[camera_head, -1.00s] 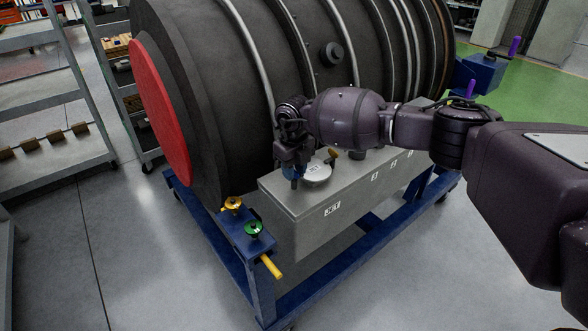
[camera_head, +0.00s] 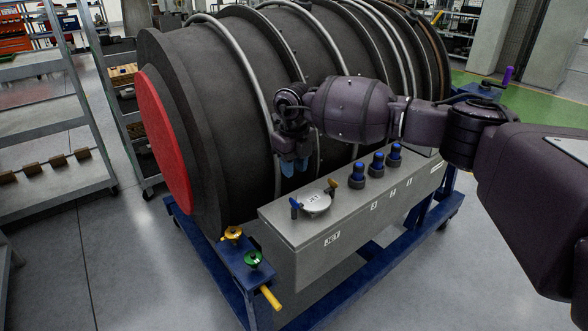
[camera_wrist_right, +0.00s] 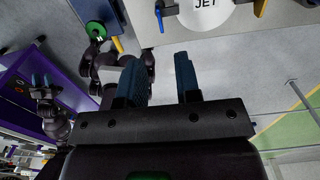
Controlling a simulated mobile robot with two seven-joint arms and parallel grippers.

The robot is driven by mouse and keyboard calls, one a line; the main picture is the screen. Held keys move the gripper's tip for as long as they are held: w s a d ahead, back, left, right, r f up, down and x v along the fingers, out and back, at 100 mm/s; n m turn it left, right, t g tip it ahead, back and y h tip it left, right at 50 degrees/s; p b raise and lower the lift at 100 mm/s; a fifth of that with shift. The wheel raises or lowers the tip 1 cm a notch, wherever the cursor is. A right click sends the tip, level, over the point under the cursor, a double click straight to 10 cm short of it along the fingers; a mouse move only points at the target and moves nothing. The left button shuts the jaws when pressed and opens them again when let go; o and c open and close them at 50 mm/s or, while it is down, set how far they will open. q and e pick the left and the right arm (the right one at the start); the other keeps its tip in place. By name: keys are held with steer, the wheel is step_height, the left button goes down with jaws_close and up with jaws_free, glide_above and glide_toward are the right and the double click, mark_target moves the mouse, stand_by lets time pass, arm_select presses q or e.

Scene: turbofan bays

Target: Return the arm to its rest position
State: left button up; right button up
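My right arm (camera_head: 350,108) reaches in from the right. Its gripper (camera_head: 294,165) hangs in front of the dark engine casing, above and apart from the grey box. In the right wrist view the two blue fingers of this gripper (camera_wrist_right: 160,82) stand apart with nothing between them. Below it in the head view, a round pale cap marked JET (camera_head: 316,203) sits on the box, with a blue lever (camera_head: 295,208) and an orange-brown lever (camera_head: 332,186). My left arm is out of the head view; a small blue-fingered gripper (camera_wrist_right: 42,82), apparently my left, shows at the left of the wrist view.
The engine (camera_head: 235,90) lies on a blue stand (camera_head: 340,292). The grey box (camera_head: 350,226) carries several blue-topped knobs (camera_head: 377,165). Yellow (camera_head: 232,234) and green (camera_head: 253,259) knobs and a yellow handle (camera_head: 271,298) stick out in front. Shelving (camera_head: 55,120) is at left; floor between is clear.

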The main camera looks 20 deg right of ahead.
steer(key=s+a+r+m+t+y, duration=0.25)
steer(key=a+r+y, duration=0.35)
steer(key=a+y, duration=0.4)
steer(key=s+a+r+m+t+y, duration=0.2)
steer(key=a+r+m+t+y, duration=0.15)
steer(key=a+r+y, duration=0.7)
steer(key=s+d+f+m+t+h, duration=0.25)
steer(key=d+f+m+h, duration=0.25)
steer(key=f+m, duration=0.3)
steer(key=s+d+f+m+t+h, duration=0.2)
steer(key=d+f+m+t+h, duration=0.25)
steer(key=f+m, duration=0.4)
steer(key=s+d+f+m+t+h, duration=0.3)
steer(key=d+f+m+h, duration=0.25)
steer(key=f+m, duration=0.3)
steer(key=s+d+f+m+g+h, duration=0.1)
steer(key=s+d+f+m+h, duration=0.1)
steer(key=s+d+f, duration=0.2)
steer(key=s+d+f+m+g+h, duration=0.1)
steer(key=s+d+f+m+g, duration=0.1)
steer(key=s+f, duration=0.7)
steer(key=s+d+f+m+g+h, duration=0.1)
steer(key=s+d+f+m+h, duration=0.1)
steer(key=s+d+f, duration=0.5)
steer(key=s+m, duration=0.1)
steer(key=s, duration=0.5)
steer(key=shift+s+m+g+h, duration=0.25)
steer(key=shift+m+g+h, duration=0.1)
steer(key=shift+m+g, duration=0.05)
